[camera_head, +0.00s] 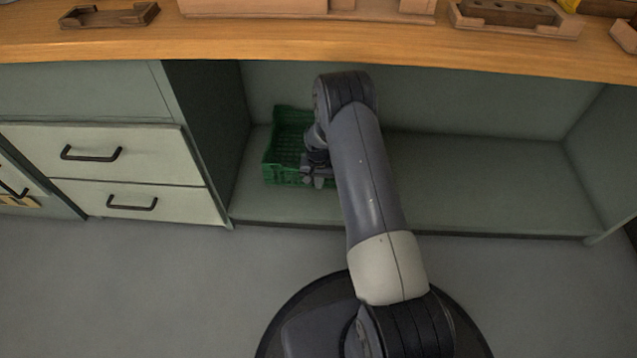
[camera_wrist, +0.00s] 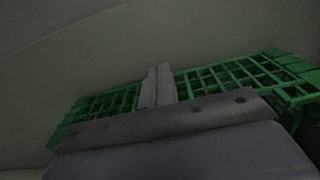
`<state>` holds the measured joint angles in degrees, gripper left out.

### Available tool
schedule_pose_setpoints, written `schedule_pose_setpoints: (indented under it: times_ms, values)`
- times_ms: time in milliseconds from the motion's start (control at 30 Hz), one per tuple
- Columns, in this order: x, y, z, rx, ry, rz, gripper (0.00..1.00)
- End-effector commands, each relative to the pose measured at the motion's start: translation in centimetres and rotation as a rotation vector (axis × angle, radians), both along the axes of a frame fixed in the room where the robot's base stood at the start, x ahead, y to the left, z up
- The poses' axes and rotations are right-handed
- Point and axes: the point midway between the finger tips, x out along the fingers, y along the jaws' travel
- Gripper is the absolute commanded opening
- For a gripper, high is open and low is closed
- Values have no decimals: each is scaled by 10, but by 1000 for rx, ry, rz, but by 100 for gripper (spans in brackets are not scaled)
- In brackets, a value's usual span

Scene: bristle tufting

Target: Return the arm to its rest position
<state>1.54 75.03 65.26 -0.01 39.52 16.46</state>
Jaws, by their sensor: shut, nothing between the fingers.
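My arm reaches forward from my base into the open cabinet bay under the worktop. My gripper (camera_head: 311,172) is in front of a green slatted crate (camera_head: 284,147) that stands on the bay floor at its left side. In the wrist view my gripper's fingers (camera_wrist: 158,86) are together with nothing between them, and the green crate (camera_wrist: 228,76) spans the picture behind them. I cannot tell whether the gripper touches the crate. My arm hides the crate's right part in the head view.
The wooden worktop (camera_head: 400,50) overhangs the bay, with wooden blocks and trays on it. A drawer unit (camera_head: 98,155) with black handles stands left of the bay. The bay floor (camera_head: 480,185) right of my arm is clear, and so is the grey room floor (camera_head: 130,290).

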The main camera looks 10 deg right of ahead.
Motion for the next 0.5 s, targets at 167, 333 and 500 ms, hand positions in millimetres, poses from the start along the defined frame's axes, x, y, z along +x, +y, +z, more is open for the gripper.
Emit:
schedule_pose_setpoints:
  times_ms: [167,333,500]
  values:
    - [0,0,44,0,0,-1,0]
    - [-1,0,68,0,2,-1,0]
    - [-1,0,79,0,2,-1,0]
